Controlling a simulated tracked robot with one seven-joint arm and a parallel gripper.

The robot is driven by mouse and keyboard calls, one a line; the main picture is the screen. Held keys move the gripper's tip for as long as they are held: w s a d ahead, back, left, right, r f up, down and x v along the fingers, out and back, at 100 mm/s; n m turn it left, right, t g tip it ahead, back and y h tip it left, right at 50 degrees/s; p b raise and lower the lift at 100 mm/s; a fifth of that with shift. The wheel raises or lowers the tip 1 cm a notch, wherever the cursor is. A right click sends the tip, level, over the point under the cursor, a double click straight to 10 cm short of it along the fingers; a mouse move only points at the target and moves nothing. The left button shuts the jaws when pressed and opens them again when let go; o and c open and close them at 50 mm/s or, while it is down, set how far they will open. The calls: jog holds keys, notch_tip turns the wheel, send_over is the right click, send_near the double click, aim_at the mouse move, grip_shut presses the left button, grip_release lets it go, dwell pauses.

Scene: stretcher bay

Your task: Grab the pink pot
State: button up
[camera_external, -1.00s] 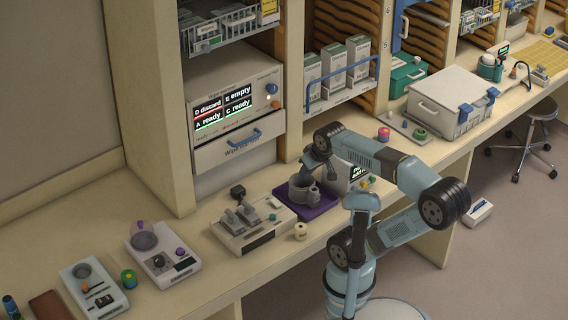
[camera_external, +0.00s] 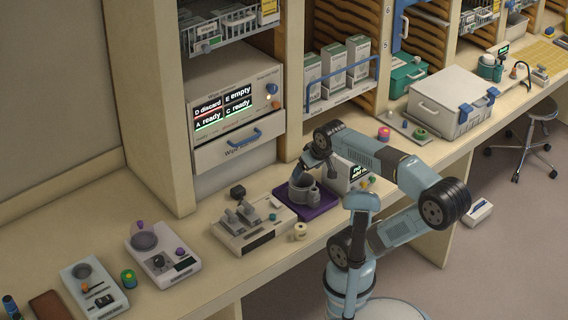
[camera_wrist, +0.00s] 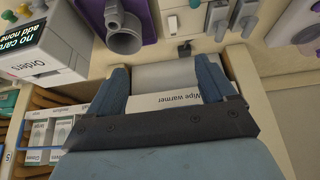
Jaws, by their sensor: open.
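The wipe warmer front (camera_wrist: 165,102) shows behind the gap.
A grey mug (camera_external: 302,190) stands on a purple mat (camera_external: 322,208) below my gripper. An order display box (camera_external: 350,175) is beside it. A green-topped pot (camera_external: 420,134) and a white case (camera_external: 452,105) stand beyond the pink pot.

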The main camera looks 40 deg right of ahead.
jog(key=w+d+r+n+g+h, duration=0.1)
jog(key=w+d+r+n+h, duration=0.2)
jog(key=w+d, duration=0.45)
jog(key=w+d+r+n+g+h, duration=0.25)
jog(key=w+d+r, duration=0.2)
jog(key=d, duration=0.65)
jog(key=w+d+f+n+g+h, duration=0.1)
jog(key=w+d+n+g+h, duration=0.2)
jog(key=d, duration=0.8)
jog(key=w+d+f+n+h, duration=0.15)
jog(key=w+d+n, duration=0.25)
jog(key=d, duration=0.6)
jog(key=w+d+f+n+g+h, duration=0.1)
jog(key=w+d+n+g+h, duration=0.2)
jog(key=d, duration=0.8)
jog(key=t, duration=0.1)
send_near(387, 133)
jog(key=w, duration=0.3)
jog(key=shift+w+a+f, duration=0.15)
jog(key=shift+w+a, duration=0.05)
jog(key=shift+a, duration=0.15)
jog(key=shift+d+f, duration=0.15)
jog(key=shift+f, duration=0.15)
jog(key=x, duration=0.8)
jog(key=shift+d, duration=0.1)
jog(key=shift+s+x, duration=0.2)
jog(key=shift+x, duration=1.1)
jog(key=shift+s+x, duration=0.2)
jog(key=shift+x, duration=1.1)
